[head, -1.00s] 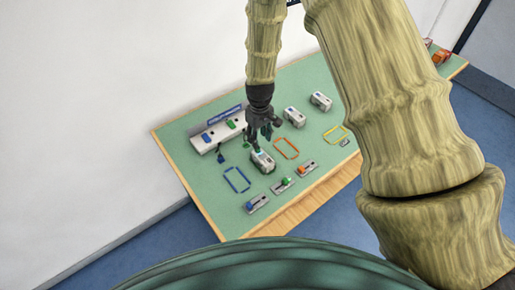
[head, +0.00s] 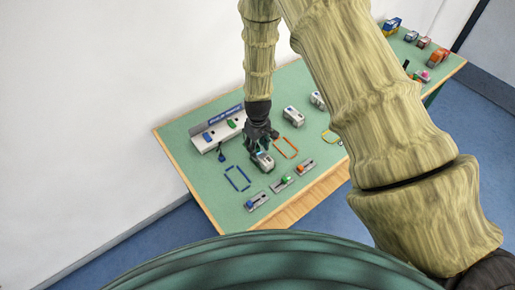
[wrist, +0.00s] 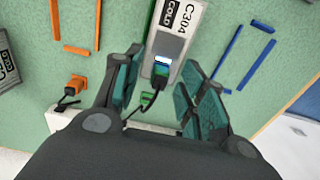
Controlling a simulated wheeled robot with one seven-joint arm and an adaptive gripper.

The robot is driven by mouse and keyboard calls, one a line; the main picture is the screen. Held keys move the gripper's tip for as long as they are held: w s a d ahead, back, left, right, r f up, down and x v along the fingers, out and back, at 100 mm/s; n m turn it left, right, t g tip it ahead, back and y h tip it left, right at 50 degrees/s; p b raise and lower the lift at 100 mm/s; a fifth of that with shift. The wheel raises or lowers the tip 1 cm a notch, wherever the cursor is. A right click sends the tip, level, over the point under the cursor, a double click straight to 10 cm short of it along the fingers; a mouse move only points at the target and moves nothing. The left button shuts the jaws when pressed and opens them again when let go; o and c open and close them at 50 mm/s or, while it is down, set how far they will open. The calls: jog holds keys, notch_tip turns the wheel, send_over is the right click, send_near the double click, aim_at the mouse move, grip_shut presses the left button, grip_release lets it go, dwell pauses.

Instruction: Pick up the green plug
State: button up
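The green plug (wrist: 149,98) shows between my gripper's fingers in the wrist view, beside a black cable. My gripper (wrist: 155,85) is open, with teal finger pads on either side of the plug. I see a gap on both sides. The plug is hidden behind my gripper in the head view. There, my gripper (head: 261,143) points down just above a white container (head: 264,162). The container, labelled C304 COLD, also shows in the wrist view (wrist: 178,30), with a blue and white patch near its end.
An orange plug (wrist: 75,88) lies left in the wrist view; a blue plug (head: 222,157) lies near the white rack (head: 217,133). Blue (head: 237,179) and orange (head: 287,148) outlines mark the green table (head: 200,170).

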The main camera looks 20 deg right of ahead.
grip_shut()
jog(key=shift+r, duration=0.1)
